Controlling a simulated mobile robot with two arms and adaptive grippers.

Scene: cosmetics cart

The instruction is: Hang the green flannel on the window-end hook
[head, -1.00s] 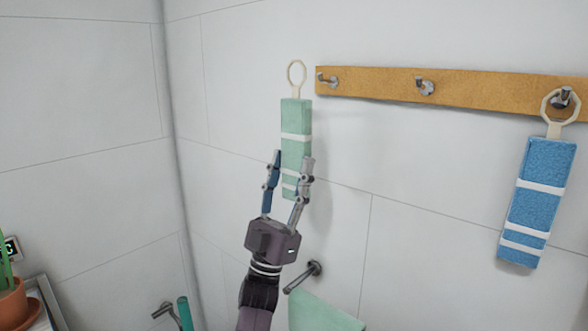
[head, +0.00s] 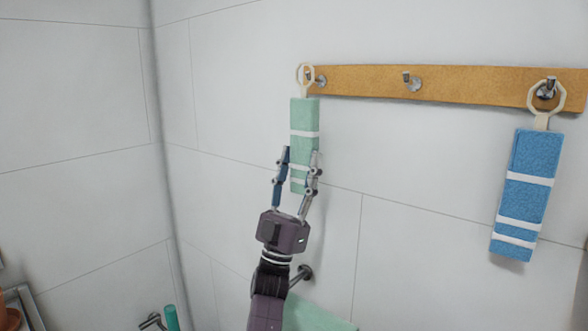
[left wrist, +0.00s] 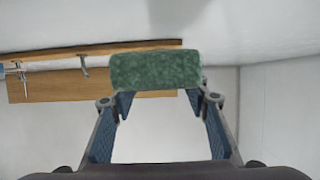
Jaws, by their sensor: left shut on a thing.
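The green flannel (head: 304,115) hangs upright in my left gripper (head: 300,155), which is shut on its lower part. Its cream ring (head: 305,66) is at the top and overlaps the left-end hook (head: 320,80) in the head view. I cannot tell whether the ring is around the hook or only in front of it. In the left wrist view the flannel's lower end (left wrist: 155,71) shows between the fingers, and the ring is hidden. My right gripper is not in view.
The wooden rail (head: 370,83) also bears an empty middle hook (head: 412,83) and a right hook (head: 547,90) holding a blue flannel (head: 525,185). Below are a wall peg (head: 304,272) and a green cloth (head: 318,315). A wall corner lies left.

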